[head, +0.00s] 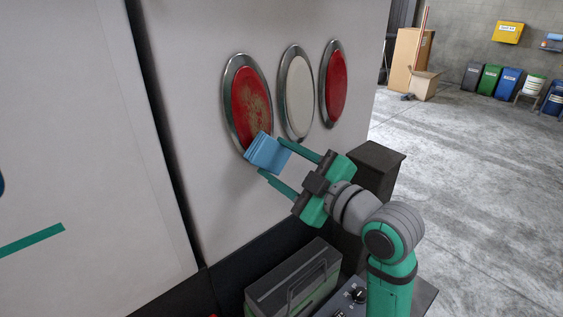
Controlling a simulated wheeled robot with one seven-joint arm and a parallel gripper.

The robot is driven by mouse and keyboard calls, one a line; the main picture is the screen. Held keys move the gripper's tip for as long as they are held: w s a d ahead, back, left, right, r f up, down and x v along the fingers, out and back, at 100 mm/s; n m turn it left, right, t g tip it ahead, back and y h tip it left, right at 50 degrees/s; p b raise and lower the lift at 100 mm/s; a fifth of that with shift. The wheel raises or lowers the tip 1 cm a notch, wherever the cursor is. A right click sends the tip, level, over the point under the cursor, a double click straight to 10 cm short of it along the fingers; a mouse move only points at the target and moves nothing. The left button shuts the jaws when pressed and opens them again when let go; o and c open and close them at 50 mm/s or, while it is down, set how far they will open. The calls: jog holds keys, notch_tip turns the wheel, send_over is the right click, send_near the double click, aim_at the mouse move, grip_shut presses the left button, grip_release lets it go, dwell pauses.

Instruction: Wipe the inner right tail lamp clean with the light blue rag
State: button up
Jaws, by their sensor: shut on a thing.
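Three round lamps with metal rims sit in a row on the pale vehicle panel. The leftmost lamp (250,100) is red with brownish dirt smeared over its middle and upper part. The middle lamp (299,97) is white, and the rightmost lamp (336,84) is red; both look clean. My gripper (279,166) is shut on the folded light blue rag (267,153). The rag is at the lower right edge of the dirty lamp and overlaps its rim in the picture. I cannot tell whether it touches the lamp.
A green and grey toolbox (293,283) with a handle stands below my arm. A dark box-shaped post (376,169) stands right of my gripper. Cardboard boxes (411,52) and coloured bins (489,79) are far back. The floor (480,170) at right is open.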

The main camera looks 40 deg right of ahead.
aim_at(272, 144)
jog(key=shift+w, duration=0.45)
jog(key=shift+s+a+r, duration=0.1)
jog(key=shift+a+r, duration=0.05)
jog(key=shift+r, duration=0.7)
jog(key=shift+a+r, duration=0.15)
jog(key=shift+r, duration=0.7)
jog(key=shift+a+r, duration=0.3)
jog(key=shift+r, duration=1.45)
jog(key=shift+a+r, duration=0.3)
jog(key=shift+r, duration=1.45)
jog(key=shift+a+r, duration=0.3)
jog(key=shift+r, duration=1.45)
jog(key=shift+a+r, duration=0.2)
jog(key=shift+r, duration=1.15)
jog(key=shift+f, duration=0.15)
